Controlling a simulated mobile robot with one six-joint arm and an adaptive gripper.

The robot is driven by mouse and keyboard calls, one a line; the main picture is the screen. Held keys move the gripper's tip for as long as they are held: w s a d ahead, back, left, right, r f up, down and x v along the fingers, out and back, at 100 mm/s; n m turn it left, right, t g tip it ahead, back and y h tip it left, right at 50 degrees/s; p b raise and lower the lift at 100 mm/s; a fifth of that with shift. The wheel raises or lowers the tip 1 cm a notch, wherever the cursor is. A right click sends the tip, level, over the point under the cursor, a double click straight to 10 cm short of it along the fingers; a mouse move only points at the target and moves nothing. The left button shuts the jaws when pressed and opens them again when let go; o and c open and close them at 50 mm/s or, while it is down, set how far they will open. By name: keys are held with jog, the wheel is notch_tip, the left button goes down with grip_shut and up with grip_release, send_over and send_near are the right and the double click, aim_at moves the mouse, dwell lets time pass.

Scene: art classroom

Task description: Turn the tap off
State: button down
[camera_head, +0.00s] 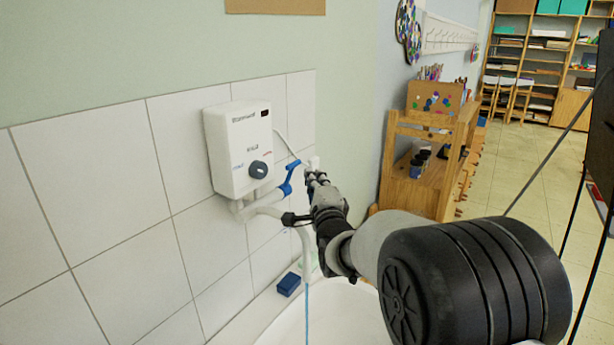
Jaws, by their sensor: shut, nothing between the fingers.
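The tap's blue lever handle (290,178) sticks up and to the right beneath a white wall water heater (237,150) with a dark knob. The tap's pale curved spout (298,232) reaches over the white basin (345,310). A thin blue stream of water (307,315) falls from the spout's end. My gripper (313,176) is shut and empty, just right of the lever handle. In this view I cannot tell whether it touches the handle. My arm hides part of the basin.
A blue block, perhaps a sponge (289,284), lies on the basin's left edge. The tiled wall (110,190) is close behind the heater. A wooden shelf unit (412,190) stands to the right. Open floor (530,180) lies beyond.

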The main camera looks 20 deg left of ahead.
aim_at(293, 165)
jog(key=shift+w+a+r, duration=0.15)
jog(key=shift+w+a, duration=0.05)
jog(key=shift+a, duration=0.45)
jog(key=shift+w+a+r, duration=0.15)
jog(key=shift+a, duration=0.45)
jog(key=shift+r, duration=0.1)
jog(key=p, duration=0.1)
jog(key=a+r+n+g+p, duration=0.2)
jog(key=p, duration=0.1)
jog(key=shift+w+a+r+h, duration=0.2)
jog(key=shift+w+r+h, duration=0.1)
jog(key=shift+w, duration=0.1)
jog(key=shift+w+a+f+n+g+b, duration=0.1)
jog(key=shift+w+a+n+g+b, duration=0.25)
jog(key=shift+a, duration=0.35)
jog(key=shift+s+d, duration=0.1)
